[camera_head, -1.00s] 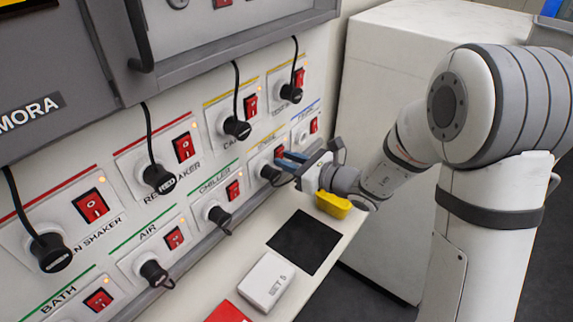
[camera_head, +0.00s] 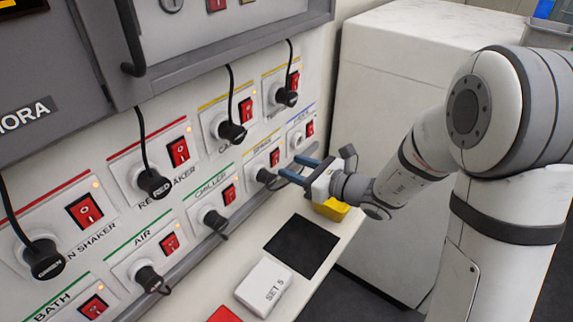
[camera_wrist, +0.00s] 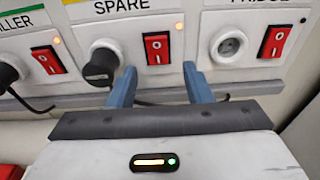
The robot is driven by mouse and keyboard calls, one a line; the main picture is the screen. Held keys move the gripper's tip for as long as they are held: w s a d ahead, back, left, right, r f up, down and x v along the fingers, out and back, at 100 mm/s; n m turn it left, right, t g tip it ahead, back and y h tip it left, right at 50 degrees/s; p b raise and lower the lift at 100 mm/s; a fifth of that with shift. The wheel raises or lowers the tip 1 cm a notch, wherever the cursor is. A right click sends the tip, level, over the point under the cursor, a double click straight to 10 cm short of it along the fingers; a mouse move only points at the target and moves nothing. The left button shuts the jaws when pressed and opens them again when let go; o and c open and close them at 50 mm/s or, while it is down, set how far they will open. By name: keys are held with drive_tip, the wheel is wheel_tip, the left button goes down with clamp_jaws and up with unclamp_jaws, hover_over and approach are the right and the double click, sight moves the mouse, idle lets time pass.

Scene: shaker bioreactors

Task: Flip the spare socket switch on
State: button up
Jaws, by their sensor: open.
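The spare socket's red rocker switch (camera_wrist: 157,48) is in the middle of the wrist view, under the SPARE label, and also shows in the head view (camera_head: 274,157). A small orange lamp (camera_wrist: 180,25) at its upper right looks lit. A black plug (camera_wrist: 100,68) sits in the spare socket, left of the switch. My gripper (camera_wrist: 159,75) is open and empty, its blue fingers pointing at the panel on either side of the switch in the wrist view. In the head view my gripper (camera_head: 293,168) stands a little off the panel, apart from the switch.
The chiller switch (camera_wrist: 48,60) is to the left and the fridge switch (camera_wrist: 279,40) to the right, beside an empty fridge socket (camera_wrist: 229,45).

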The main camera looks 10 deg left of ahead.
drive_tip(key=v, duration=0.4)
drive_tip(key=shift+d, duration=0.25)
drive_tip(key=shift+s, duration=0.1)
